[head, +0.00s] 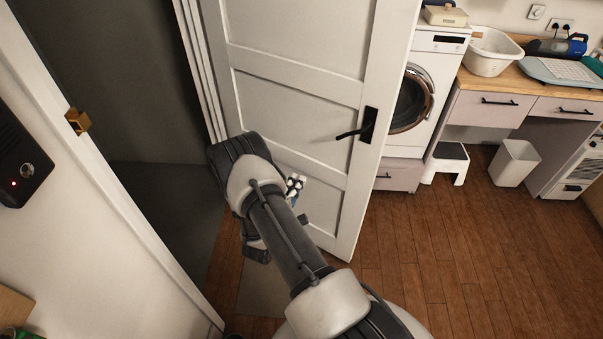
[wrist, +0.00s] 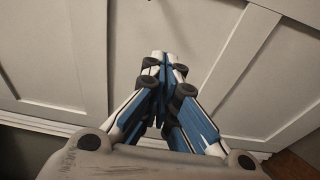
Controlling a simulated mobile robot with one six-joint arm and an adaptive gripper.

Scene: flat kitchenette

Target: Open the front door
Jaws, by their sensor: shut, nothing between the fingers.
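The white panelled front door (head: 295,105) stands swung well away from its frame, with a dark opening between them. Its black lever handle (head: 366,125) is on the edge far from the hinges. My gripper (head: 296,186) is in front of the lower part of the door, below and left of the handle, partly hidden by my arm. In the wrist view my gripper (wrist: 160,75) has its fingers together and empty, with the white door panels (wrist: 195,30) behind them. I cannot tell whether the fingertips touch the door. The handle is not clearly visible in the wrist view.
The door frame (head: 100,165) with a brass strike plate (head: 78,121) is at the left, beside a black intercom (head: 20,160). A washing machine (head: 425,95), white step stool (head: 446,163) and bin (head: 514,162) stand at the right. The wooden floor (head: 440,240) in front of them is clear.

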